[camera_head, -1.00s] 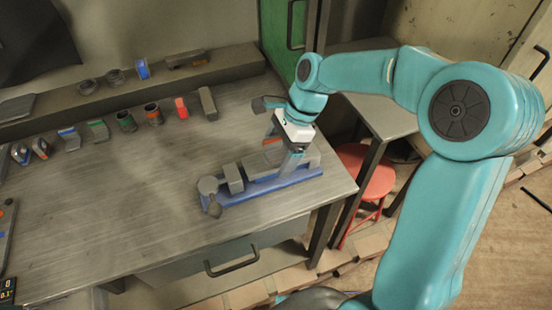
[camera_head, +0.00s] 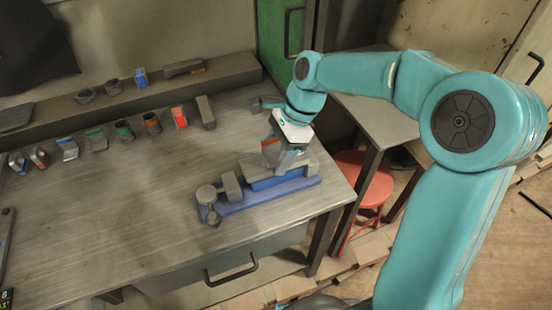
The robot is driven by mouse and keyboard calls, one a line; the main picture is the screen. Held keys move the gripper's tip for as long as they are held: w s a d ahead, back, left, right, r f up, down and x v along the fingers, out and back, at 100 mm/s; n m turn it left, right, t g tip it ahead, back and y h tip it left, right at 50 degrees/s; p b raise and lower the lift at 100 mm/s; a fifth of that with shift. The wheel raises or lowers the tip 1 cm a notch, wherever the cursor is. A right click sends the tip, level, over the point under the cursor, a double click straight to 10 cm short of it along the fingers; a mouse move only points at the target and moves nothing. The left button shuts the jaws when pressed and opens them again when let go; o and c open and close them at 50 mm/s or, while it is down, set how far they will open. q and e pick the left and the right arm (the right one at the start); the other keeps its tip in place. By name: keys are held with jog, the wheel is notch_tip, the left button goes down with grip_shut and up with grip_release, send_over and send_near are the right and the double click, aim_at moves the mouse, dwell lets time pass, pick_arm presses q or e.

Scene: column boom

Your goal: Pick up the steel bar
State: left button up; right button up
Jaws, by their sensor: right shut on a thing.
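The steel bar (camera_head: 256,165), a plain grey block, is over the right part of a blue vise (camera_head: 236,206) near the right end of the workbench. My right gripper (camera_head: 280,160) points down and is shut on the bar, with its fingers partly hiding it. More of the vise's blue face shows below the bar; whether the bar is fully clear of the vise I cannot tell. The vise's grey jaw (camera_head: 231,186) and round end (camera_head: 206,194) stand left of the bar. My left gripper is not in view.
Several small parts stand in a row behind, including a red box (camera_head: 179,117) and an upright grey block (camera_head: 206,112). A shelf (camera_head: 224,72) runs along the back. A red stool (camera_head: 362,178) stands right of the bench. The bench's middle (camera_head: 120,205) is clear.

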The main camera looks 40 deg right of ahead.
notch_tip(320, 180, up, 18)
jog(key=p, duration=0.3)
jog(key=shift+f, duration=0.1)
